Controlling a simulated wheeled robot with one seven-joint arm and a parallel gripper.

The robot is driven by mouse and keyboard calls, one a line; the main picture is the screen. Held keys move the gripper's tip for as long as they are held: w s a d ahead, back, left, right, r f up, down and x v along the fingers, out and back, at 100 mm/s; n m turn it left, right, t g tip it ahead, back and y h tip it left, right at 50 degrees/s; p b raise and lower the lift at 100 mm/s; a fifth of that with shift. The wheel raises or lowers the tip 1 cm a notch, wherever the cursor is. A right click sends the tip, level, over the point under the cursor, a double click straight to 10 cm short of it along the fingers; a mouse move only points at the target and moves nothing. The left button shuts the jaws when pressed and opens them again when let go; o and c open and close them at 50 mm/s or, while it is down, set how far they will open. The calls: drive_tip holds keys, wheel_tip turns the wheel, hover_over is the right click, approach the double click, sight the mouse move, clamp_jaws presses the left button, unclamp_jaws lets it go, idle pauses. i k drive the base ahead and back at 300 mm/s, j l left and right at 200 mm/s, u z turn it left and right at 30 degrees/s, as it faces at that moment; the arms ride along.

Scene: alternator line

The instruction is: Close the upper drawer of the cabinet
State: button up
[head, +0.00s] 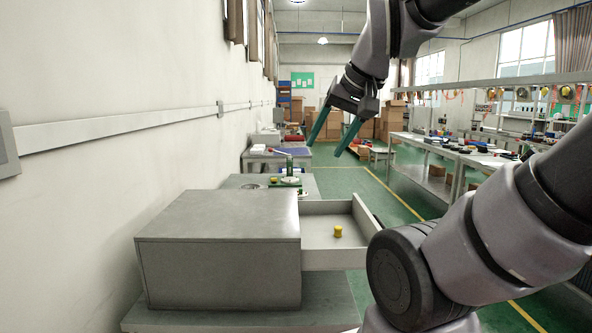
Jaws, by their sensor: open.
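The grey cabinet (218,255) stands at the lower middle left in the head view, on a grey table. Its upper drawer (318,258) is pulled out to the right. A small yellow cylinder (338,231) stands inside the drawer. The drawer's front panel (366,215) is at its right end, and my arm hides the near part of it. My gripper (332,150) hangs in the air above and beyond the drawer. Its two green fingers are apart, with nothing between them. It does not touch the drawer or the cabinet.
The grey table (245,318) carries the cabinet. Behind it, another table (238,181) holds small green and yellow parts. A wall runs along the left. Long workbenches (440,150) with clutter stand at the right. Green floor lies open between them. Cardboard boxes are stacked at the back.

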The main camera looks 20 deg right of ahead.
sight(321, 250)
drive_tip(key=l+u, duration=0.25)
drive_tip(key=l, duration=0.85)
drive_tip(key=l+u, duration=0.2)
drive_tip(key=l, duration=0.9)
drive_tip(key=k, duration=0.05)
